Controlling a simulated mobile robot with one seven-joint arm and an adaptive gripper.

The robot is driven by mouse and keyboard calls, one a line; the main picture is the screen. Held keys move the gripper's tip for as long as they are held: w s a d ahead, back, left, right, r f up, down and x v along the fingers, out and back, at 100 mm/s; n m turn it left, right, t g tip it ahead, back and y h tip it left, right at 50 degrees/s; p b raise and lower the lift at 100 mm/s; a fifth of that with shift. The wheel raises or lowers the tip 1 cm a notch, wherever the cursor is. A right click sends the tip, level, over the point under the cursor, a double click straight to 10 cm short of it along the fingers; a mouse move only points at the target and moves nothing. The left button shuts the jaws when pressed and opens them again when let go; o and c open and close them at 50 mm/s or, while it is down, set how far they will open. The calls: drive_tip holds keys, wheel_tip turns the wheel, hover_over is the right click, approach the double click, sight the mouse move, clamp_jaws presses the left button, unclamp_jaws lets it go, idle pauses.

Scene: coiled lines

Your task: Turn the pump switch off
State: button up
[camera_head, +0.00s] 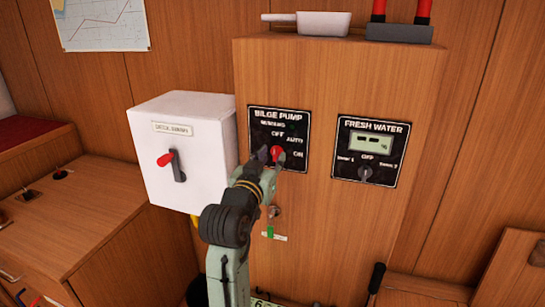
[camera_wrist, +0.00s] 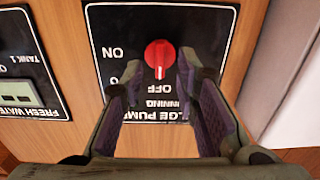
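The bilge pump switch is a red knob (camera_head: 278,153) on a black panel (camera_head: 264,115) marked RUNNING, OFF, AUTO and ON. In the wrist view, which is upside down, the red knob (camera_wrist: 159,54) shows a narrow ridge that appears to point toward the OFF label. My gripper (camera_head: 262,166) is close in front of the panel, beside the knob in the head view. In the wrist view my gripper (camera_wrist: 160,82) is open, with one finger on each side of the knob's line. I cannot tell whether either finger touches it.
A fresh water panel (camera_head: 368,152) with a display and a dark knob is to the right. A white electrical box (camera_head: 184,148) with a red-tipped lever sticks out at left. A key-like fitting (camera_head: 274,211) is below the bilge panel. A pan (camera_head: 310,23) sits on top.

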drive_tip(key=v, duration=1)
drive_tip(key=shift+s, duration=0.25)
drive_tip(key=shift+a, duration=0.1)
